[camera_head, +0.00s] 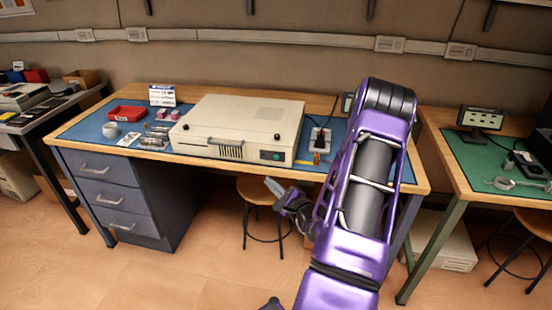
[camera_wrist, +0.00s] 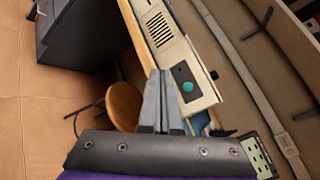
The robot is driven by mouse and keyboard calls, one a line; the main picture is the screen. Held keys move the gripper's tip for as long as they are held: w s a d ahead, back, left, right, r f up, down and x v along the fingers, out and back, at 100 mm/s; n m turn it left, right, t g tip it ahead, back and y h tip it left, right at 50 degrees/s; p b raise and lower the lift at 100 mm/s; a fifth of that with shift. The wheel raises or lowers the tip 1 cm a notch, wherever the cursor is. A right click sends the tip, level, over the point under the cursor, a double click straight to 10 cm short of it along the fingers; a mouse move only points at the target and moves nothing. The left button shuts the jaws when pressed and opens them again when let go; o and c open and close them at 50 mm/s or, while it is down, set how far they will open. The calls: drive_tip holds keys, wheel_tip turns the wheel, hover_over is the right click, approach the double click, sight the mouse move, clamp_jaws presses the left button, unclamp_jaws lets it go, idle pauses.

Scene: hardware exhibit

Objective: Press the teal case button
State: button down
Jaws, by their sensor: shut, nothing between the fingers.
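The beige case (camera_head: 240,127) lies flat on the workbench. Its teal button (camera_head: 271,155) sits on a dark panel at the right end of the front face. In the wrist view the teal button (camera_wrist: 187,87) shows just right of my fingertips, on the dark panel of the case (camera_wrist: 172,45). My gripper (camera_head: 274,187) is shut and empty, in front of the bench and below the button in the head view. In the wrist view my gripper (camera_wrist: 160,75) has its fingers together. The fingertips look close to the panel; I cannot tell whether they touch it.
A red tray (camera_head: 127,113), a white cup (camera_head: 111,130) and small tools lie on the bench left of the case. A stool (camera_head: 255,190) stands under the bench. A green-topped bench (camera_head: 490,150) is at right. Open floor lies in front.

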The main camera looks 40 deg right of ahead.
drive_tip(key=shift+w+d+b, duration=0.35)
drive_tip(key=shift+w+d, duration=1.1)
drive_tip(key=shift+d, duration=0.25)
drive_tip(key=shift+w+d+b, duration=0.3)
drive_tip(key=shift+w+d, duration=1.1)
drive_tip(key=shift+d, duration=0.25)
drive_tip(key=shift+w+d+b, duration=0.3)
drive_tip(key=shift+b, duration=0.05)
drive_tip(key=shift+w+d, duration=0.25)
drive_tip(key=shift+d, duration=0.1)
drive_tip(key=shift+s+a, duration=0.1)
drive_tip(key=shift+a, duration=0.05)
idle(0.5)
drive_tip(key=shift+s+a, duration=0.45)
drive_tip(key=shift+a, duration=0.05)
drive_tip(key=shift+s+a, duration=1.65)
drive_tip(key=shift+a, duration=0.3)
